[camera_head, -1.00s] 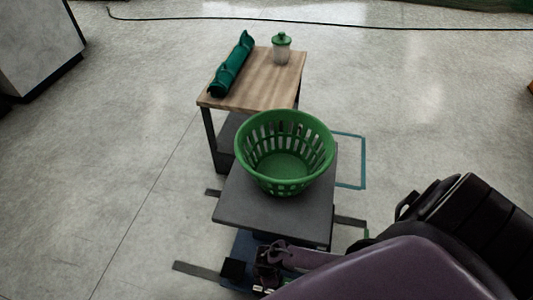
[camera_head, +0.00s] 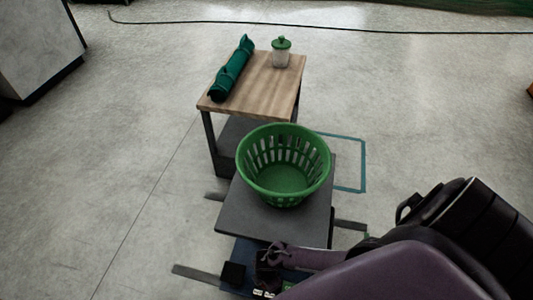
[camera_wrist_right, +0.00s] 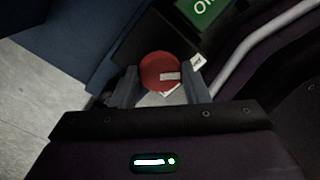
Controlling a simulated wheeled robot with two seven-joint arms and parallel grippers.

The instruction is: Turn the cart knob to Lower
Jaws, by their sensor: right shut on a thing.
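The cart (camera_head: 262,225) has a dark grey top, and a green slatted basket (camera_head: 284,190) stands upright on it. In the right wrist view the red round knob (camera_wrist_right: 155,66) sits between the two fingers of my right gripper (camera_wrist_right: 160,90), which is shut on it. A pale mark on the knob points to the right in that view. Small white labels (camera_wrist_right: 198,62) beside the knob are too small to read. In the head view my right gripper (camera_head: 266,272) is at the cart's near end, and the knob is hidden there. My left gripper is out of view.
A wooden-topped table (camera_head: 255,90) stands behind the cart, bearing a green roll (camera_head: 232,70) and a green-lidded jar (camera_head: 281,55). Blue tape (camera_head: 362,165) marks the floor to the right. A cable (camera_head: 330,28) crosses the far floor.

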